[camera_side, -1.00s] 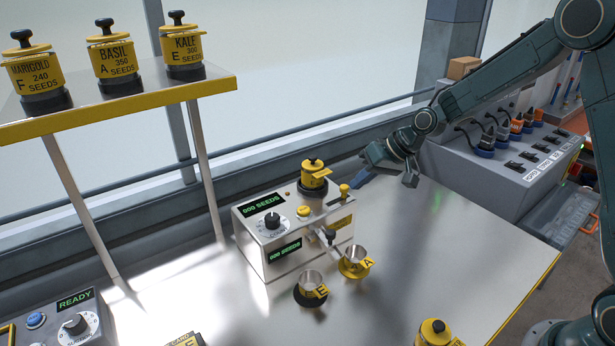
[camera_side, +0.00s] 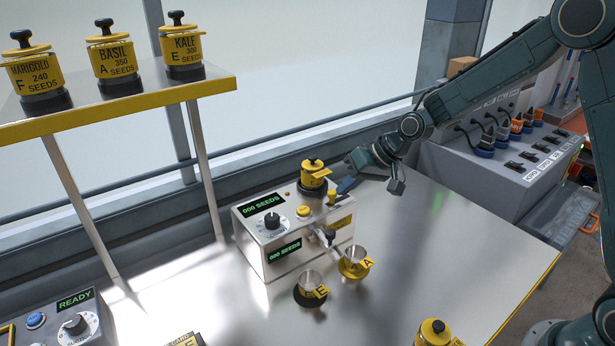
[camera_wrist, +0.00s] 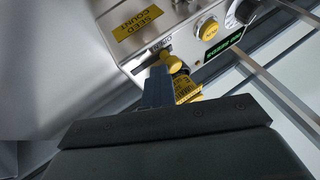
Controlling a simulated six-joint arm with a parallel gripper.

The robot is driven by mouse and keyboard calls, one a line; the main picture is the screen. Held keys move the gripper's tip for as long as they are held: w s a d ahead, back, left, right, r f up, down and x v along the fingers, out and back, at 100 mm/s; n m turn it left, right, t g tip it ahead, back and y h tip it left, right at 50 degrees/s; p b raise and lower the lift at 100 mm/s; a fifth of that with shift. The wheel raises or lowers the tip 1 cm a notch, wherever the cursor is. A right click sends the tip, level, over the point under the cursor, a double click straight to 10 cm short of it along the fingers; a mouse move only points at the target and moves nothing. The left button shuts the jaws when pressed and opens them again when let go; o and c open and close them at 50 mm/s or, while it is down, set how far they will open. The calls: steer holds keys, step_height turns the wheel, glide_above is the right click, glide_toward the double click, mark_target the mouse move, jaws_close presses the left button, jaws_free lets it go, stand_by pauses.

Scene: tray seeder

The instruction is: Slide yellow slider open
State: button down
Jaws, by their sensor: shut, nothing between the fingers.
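The yellow slider knob (camera_side: 332,197) stands on top of the silver seed counter (camera_side: 262,238), near its right end. In the wrist view the knob (camera_wrist: 173,62) is beside a slot marked OPEN. My gripper (camera_side: 345,185) is shut and empty, with its blue fingers just right of the knob. In the wrist view the gripper tip (camera_wrist: 157,74) is against or very close to the knob; contact is hard to tell. The fingers partly hide the slot.
A yellow jar (camera_side: 313,176) sits on the counter behind the knob. Cups E (camera_side: 311,290) and A (camera_side: 355,262) stand at its front. A shelf (camera_side: 130,103) with three jars is at left. The table (camera_side: 450,240) to the right is clear.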

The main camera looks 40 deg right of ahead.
steer(key=shift+s+a, duration=0.1)
steer(key=shift+a, duration=0.1)
steer(key=shift+s+d, duration=0.1)
steer(key=shift+d, duration=0.45)
steer(key=d, duration=0.3)
steer(key=shift+s+d, duration=0.15)
steer(key=shift+s, duration=0.2)
steer(key=v, duration=1)
steer(key=shift+r, duration=0.1)
steer(key=s+a+r+n+h, duration=0.1)
steer(key=s+r+h, duration=0.1)
steer(key=s, duration=1.1)
steer(key=s+a+r+h, duration=0.2)
steer(key=s+r, duration=0.3)
steer(key=s, duration=0.9)
steer(key=shift+a+r+n, duration=0.2)
steer(key=shift+r+n, duration=0.05)
steer(key=shift+n, duration=0.15)
